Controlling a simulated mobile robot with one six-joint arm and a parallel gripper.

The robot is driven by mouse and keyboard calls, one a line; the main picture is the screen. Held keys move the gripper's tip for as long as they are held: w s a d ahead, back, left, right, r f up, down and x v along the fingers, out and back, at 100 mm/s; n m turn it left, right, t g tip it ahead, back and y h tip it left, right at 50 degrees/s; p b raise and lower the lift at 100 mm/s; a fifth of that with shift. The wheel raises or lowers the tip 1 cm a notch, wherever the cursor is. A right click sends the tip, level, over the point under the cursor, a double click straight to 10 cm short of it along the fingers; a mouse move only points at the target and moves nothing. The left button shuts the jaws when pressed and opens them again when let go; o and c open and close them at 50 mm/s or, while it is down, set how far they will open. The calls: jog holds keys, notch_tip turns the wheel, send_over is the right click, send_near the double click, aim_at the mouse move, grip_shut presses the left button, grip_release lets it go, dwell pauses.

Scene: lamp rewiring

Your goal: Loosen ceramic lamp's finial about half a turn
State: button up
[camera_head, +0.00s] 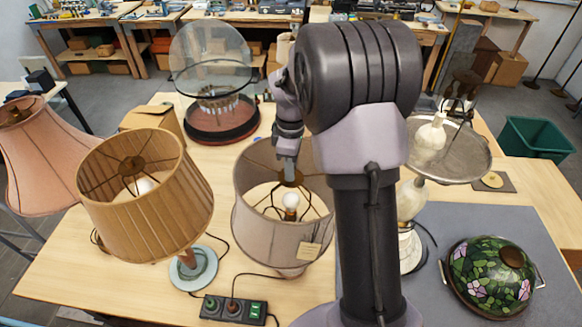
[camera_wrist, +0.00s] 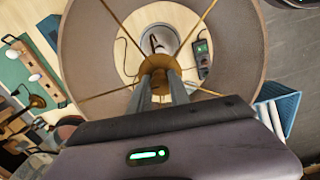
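The lamp under my gripper has a pale taupe drum shade (camera_head: 262,225) with a small tag, an open top and a lit-looking white bulb (camera_head: 290,200). A sliver of its pale base (camera_head: 290,271) shows below the shade; the rest is hidden. My gripper (camera_head: 289,170) points down into the shade's top, at the brass hub where the wire spokes meet. In the wrist view, my two fingers (camera_wrist: 160,88) stand apart, one on each side of the brass finial and hub (camera_wrist: 158,66). Whether they touch the finial cannot be told.
A pleated tan-shaded lamp (camera_head: 145,195) stands close on the left, with a pink shade (camera_head: 38,155) beyond. A power strip (camera_head: 233,309) lies in front. A glass dome (camera_head: 212,60) is behind.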

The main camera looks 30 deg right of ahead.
jog(key=o, duration=0.4)
jog(key=shift+o, duration=0.2)
notch_tip(320, 180, up, 18)
jog(key=shift+f, duration=0.25)
jog(key=shift+a, duration=0.1)
